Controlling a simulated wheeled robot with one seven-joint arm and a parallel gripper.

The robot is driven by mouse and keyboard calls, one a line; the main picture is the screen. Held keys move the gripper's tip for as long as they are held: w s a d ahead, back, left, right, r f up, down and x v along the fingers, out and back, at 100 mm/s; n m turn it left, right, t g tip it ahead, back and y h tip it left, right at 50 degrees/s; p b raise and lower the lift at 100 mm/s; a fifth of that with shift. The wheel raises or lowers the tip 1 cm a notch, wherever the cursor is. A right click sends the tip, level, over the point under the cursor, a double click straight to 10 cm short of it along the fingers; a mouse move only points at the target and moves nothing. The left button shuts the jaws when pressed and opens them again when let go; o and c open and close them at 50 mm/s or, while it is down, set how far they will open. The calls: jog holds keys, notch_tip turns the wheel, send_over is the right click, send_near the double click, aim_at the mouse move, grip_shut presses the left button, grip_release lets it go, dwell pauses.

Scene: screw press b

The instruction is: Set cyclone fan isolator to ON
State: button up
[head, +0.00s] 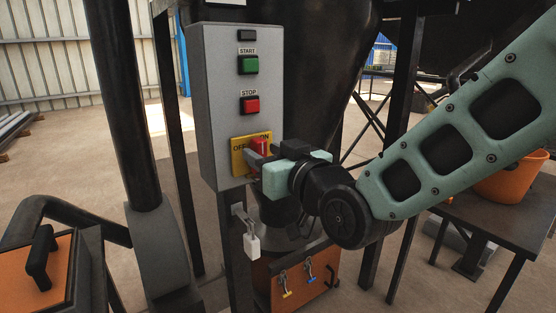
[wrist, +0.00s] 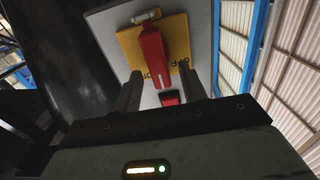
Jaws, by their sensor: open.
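The isolator is a red rotary handle (head: 262,146) on a yellow plate (head: 238,160) marked OFF at left and ON at right, low on a grey control box (head: 225,100). My gripper (head: 256,159) is in front of the plate, hiding part of the handle. In the wrist view the red handle (wrist: 152,55) shows between and beyond the two open fingers (wrist: 160,90), with a visible gap to either side. I cannot tell whether either finger touches it, and its exact setting is partly hidden.
Above the isolator are a green START button (head: 249,65) and a red STOP button (head: 250,105). A white padlock (head: 251,246) hangs below the box. Dark posts and a black duct (head: 125,100) stand close by. An orange bucket (head: 505,182) sits on a dark table at right.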

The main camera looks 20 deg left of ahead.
jog(key=b+v, duration=0.6)
jog(key=v, duration=1.1)
jog(key=shift+s, duration=0.2)
jog(key=shift+d+f, duration=0.1)
jog(key=s+d+f+m+g+h, duration=0.1)
jog(key=d+f+g+h, duration=0.2)
jog(key=f, duration=0.4)
jog(key=s+d+f+g+h, duration=0.1)
jog(key=d+f+g+h, duration=0.2)
jog(key=f, duration=0.4)
jog(key=s+d+f+m+g+h, duration=0.1)
jog(key=s+d+f+g+h, duration=0.55)
jog(key=s+d, duration=0.35)
notch_tip(320, 180, up, 23)
jog(key=p, duration=2.3)
jog(key=shift+r+t+h+p, duration=0.15)
jog(key=shift+t+h+p, duration=0.2)
jog(key=shift+t, duration=0.1)
